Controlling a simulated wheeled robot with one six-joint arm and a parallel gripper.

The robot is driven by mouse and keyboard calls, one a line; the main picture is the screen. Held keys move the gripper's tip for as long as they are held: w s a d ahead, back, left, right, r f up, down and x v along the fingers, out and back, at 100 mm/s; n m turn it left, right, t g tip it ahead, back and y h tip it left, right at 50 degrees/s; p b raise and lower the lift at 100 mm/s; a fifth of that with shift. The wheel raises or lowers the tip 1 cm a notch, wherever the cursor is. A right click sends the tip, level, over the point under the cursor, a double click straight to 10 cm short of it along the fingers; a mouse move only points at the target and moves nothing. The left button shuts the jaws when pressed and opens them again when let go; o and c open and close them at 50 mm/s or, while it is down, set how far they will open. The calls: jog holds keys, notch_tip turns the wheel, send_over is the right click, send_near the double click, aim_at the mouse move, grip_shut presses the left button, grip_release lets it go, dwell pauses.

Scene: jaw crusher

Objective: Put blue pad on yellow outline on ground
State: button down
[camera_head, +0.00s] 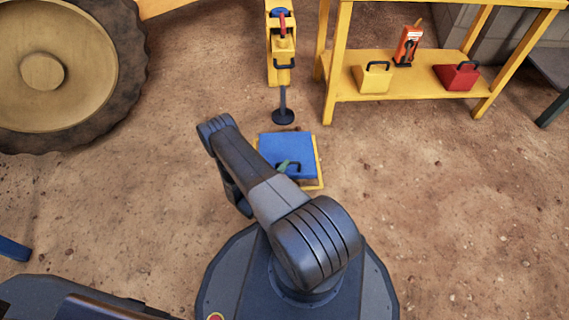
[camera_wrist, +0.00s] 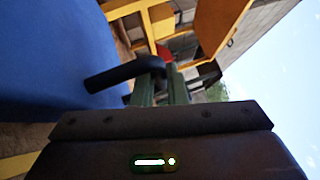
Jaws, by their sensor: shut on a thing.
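The blue pad (camera_head: 287,151) is a flat square with a black handle (camera_head: 289,167) on its near side. It lies over the yellow outline (camera_head: 319,172), which shows along the pad's right and near edges. The left part of the outline is mostly behind my arm. My gripper (camera_head: 283,166) is at the handle, its green fingers closed around it. In the wrist view the fingers (camera_wrist: 160,88) are at the black handle (camera_wrist: 120,75), and the blue pad (camera_wrist: 55,55) fills the left side. Whether the pad touches the ground is hard to tell.
A jack-like yellow stand (camera_head: 282,60) with a round black foot (camera_head: 283,117) is just beyond the pad. A large wheel (camera_head: 65,75) is at left. Ground at right is clear.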

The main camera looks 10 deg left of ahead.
aim_at(284, 174)
jog(key=shift+f+b, duration=0.95)
jog(key=shift+f, duration=1.15)
jog(key=c, duration=1.5)
grip_release()
jog(key=shift+o, duration=0.2)
jog(key=shift+a, duration=0.2)
